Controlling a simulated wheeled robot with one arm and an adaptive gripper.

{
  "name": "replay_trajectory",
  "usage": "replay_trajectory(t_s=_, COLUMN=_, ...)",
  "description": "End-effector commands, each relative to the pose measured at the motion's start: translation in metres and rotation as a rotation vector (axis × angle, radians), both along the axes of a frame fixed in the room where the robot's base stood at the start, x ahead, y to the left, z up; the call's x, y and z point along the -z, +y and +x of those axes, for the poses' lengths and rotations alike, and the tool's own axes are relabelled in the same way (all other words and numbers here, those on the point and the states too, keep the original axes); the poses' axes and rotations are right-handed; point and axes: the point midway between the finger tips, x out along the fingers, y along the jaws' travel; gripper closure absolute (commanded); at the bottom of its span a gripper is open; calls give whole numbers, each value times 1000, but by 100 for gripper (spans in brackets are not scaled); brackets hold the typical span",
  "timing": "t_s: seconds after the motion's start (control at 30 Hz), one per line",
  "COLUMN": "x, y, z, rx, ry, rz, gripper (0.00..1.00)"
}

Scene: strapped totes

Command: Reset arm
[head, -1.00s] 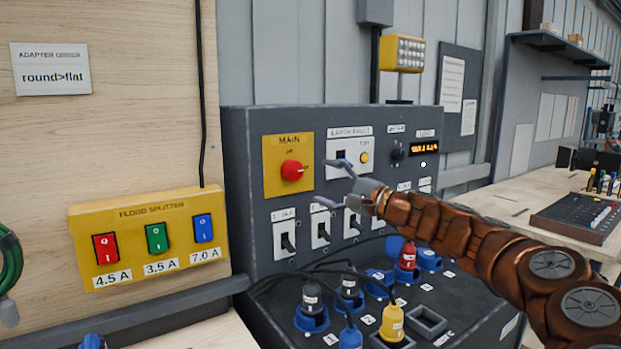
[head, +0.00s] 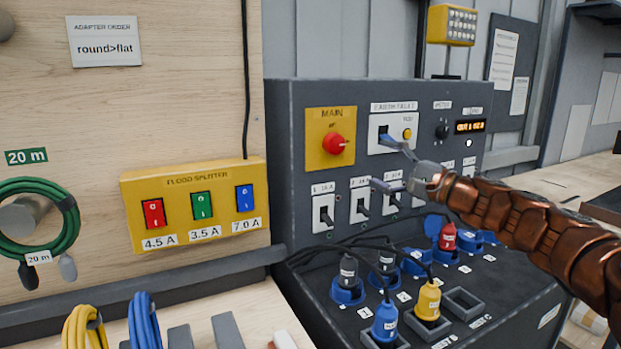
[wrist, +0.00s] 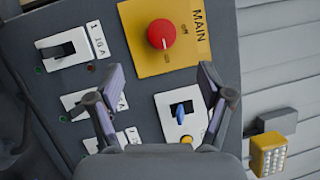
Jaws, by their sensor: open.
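My gripper (head: 388,164) is open and empty in front of the dark grey power panel (head: 290,140). In the head view its fingers point left, over the area between the earth fault plate (head: 378,140) and the row of breaker switches (head: 360,203). In the wrist view my gripper (wrist: 160,95) shows both fingers spread, with the red MAIN knob (wrist: 161,34) on its yellow plate beyond them. The earth fault plate's blue switch (wrist: 181,108) shows between the fingers. The fingers partly cover the breakers and the earth fault plate. I cannot tell whether they touch the panel.
Several plugs, including a yellow one (head: 428,301) and a red one (head: 447,237), stand in the panel's lower sockets. A yellow flood splitter (head: 197,235) is on the wooden wall at left. A green cable coil (head: 68,203) hangs further left. Coiled yellow (head: 82,328) and blue (head: 142,322) cables are below.

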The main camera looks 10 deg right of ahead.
Motion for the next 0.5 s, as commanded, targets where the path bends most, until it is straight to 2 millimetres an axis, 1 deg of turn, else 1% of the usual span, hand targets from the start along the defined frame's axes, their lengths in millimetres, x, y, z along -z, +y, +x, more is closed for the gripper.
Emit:
replay_trajectory(t_s=0.07, x=-5, y=17, z=-8, rx=-32, ry=-6, rz=-35, gripper=21)
replay_trajectory(t_s=0.13, x=-10, y=44, z=-20, rx=-82, ry=-12, rz=-90, gripper=21)
replay_trajectory(t_s=0.17, x=-11, y=58, z=-28, rx=-109, ry=-13, rz=-124, gripper=21)
replay_trajectory(t_s=0.2, x=-12, y=78, z=-39, rx=-148, ry=-15, rz=-170, gripper=21)
replay_trajectory(t_s=0.27, x=-10, y=109, z=-58, rx=-208, ry=-17, rz=-253, gripper=21)
replay_trajectory(t_s=0.3, x=-5, y=129, z=-72, rx=-252, ry=-14, rz=-313, gripper=21)
replay_trajectory(t_s=0.37, x=3, y=157, z=-96, rx=-318, ry=-10, rz=-404, gripper=21)
replay_trajectory(t_s=0.4, x=11, y=174, z=-112, rx=-359, ry=-5, rz=-467, gripper=21)
replay_trajectory(t_s=0.47, x=28, y=196, z=-137, rx=-425, ry=13, rz=-567, gripper=21)
replay_trajectory(t_s=0.5, x=40, y=208, z=-154, rx=-463, ry=24, rz=-637, gripper=21)
